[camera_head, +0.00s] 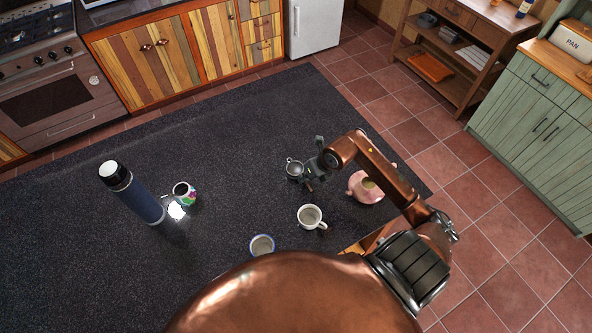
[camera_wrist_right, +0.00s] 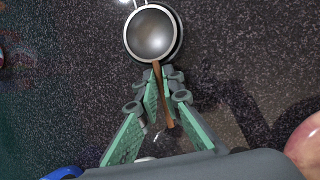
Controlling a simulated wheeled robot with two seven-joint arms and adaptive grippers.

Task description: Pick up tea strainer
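The tea strainer (camera_head: 294,168) has a round metal bowl and shows near the middle of the dark counter in the head view. In the right wrist view its bowl (camera_wrist_right: 150,36) lies just beyond my fingertips, and its thin brown handle (camera_wrist_right: 158,85) runs back between the fingers. My right gripper (camera_head: 311,172) is at the handle side of the strainer. In the right wrist view the gripper (camera_wrist_right: 161,78) has its green-padded fingers drawn in close on both sides of the handle, shut on it. I cannot tell whether the strainer is off the counter. My left gripper is out of view.
A white mug (camera_head: 310,217) and a blue-rimmed cup (camera_head: 262,245) stand nearer me. A pink pot (camera_head: 364,188) stands right of the gripper, partly behind my arm. A blue flask (camera_head: 135,195) and a patterned mug (camera_head: 184,194) stand left. The counter (camera_head: 220,130) behind the strainer is clear.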

